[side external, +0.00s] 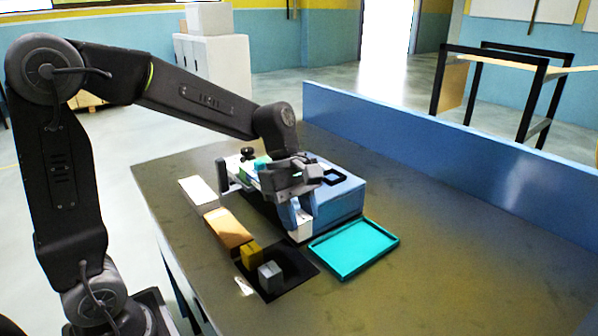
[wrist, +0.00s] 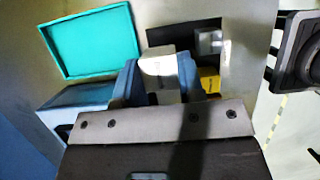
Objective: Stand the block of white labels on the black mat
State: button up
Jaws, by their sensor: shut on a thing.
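The block of white labels is between my gripper's fingers (side external: 297,212), and its white lower end (side external: 301,233) shows below them. In the wrist view, the block (wrist: 159,66) sits between the two blue fingers (wrist: 158,80), which are shut on it. The black mat (side external: 297,281) lies on the table, left of and below the gripper in the side view. In the wrist view, the block overlaps the left part of the mat (wrist: 233,27). I cannot tell its height above the surface.
A yellow block (side external: 251,254) and a grey block (side external: 270,276) stand on the mat. A brown block (side external: 228,228) and a flat white piece (side external: 198,190) lie behind it. A blue box (side external: 343,202) and a teal tray (side external: 355,248) stand at right. The table's right side is clear.

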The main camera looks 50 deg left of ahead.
jog(key=shift+f, duration=3.7)
jog(key=shift+f, duration=0.8)
jog(key=o, duration=1)
